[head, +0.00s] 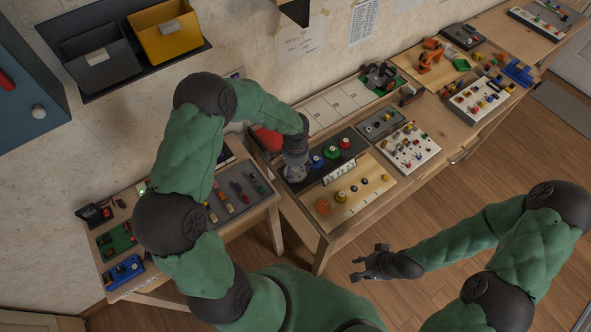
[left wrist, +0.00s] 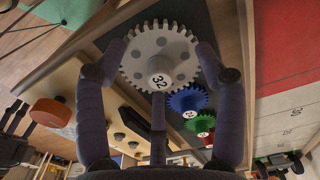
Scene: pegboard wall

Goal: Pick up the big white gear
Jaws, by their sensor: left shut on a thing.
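Whether the gear still touches the board is hard to tell. My right gripper (head: 371,264) is open and empty, over the floor in front of the table.
Blue (head: 317,162), green (head: 331,152) and red (head: 345,142) gears stand in a row to the right on the same board. A wooden peg board (head: 358,201) with an orange disc (head: 323,206) lies in front. A smaller table (head: 262,207) stands at left.

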